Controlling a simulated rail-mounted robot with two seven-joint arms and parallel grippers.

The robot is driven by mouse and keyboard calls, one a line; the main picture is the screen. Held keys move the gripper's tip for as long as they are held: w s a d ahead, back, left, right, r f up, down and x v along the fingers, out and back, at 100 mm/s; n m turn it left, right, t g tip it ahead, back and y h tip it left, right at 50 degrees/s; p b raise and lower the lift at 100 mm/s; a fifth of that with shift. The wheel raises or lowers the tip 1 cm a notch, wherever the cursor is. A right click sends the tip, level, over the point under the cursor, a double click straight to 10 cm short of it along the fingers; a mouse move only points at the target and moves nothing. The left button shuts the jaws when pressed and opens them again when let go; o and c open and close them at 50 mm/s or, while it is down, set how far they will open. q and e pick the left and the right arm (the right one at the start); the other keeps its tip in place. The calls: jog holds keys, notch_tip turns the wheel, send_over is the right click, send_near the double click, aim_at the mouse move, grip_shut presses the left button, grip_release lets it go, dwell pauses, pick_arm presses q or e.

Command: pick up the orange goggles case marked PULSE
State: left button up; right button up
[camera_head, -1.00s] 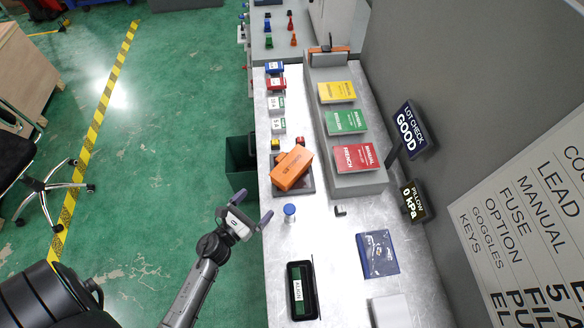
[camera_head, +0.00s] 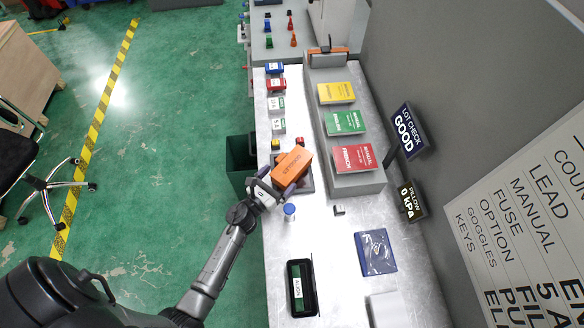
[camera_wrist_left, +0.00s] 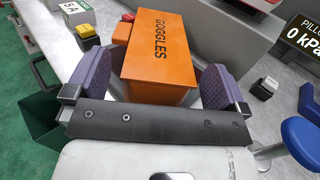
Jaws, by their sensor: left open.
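The orange goggles case (camera_head: 293,167) is a box lying at an angle on a dark pad on the metal bench. Its top reads GOGGLES in the left wrist view (camera_wrist_left: 158,45); I cannot read PULSE on it. My left gripper (camera_head: 277,182) is open at the near end of the case. In the left wrist view its purple fingers (camera_wrist_left: 155,88) stand on either side of that end, with a visible gap on the left. The lower part of the case is hidden behind the gripper. My right gripper is not in view.
A red manual (camera_head: 355,158) lies on the raised grey shelf to the right. A smaller orange piece (camera_wrist_left: 122,33) sits beside the case. A black ALIGN tray (camera_head: 301,287) is nearer. A green bin (camera_head: 240,165) stands left of the bench.

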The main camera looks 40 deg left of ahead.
pick_arm(q)
jog(key=shift+w, duration=0.2)
jog(key=shift+c, duration=0.3)
jog(key=c, duration=1.1)
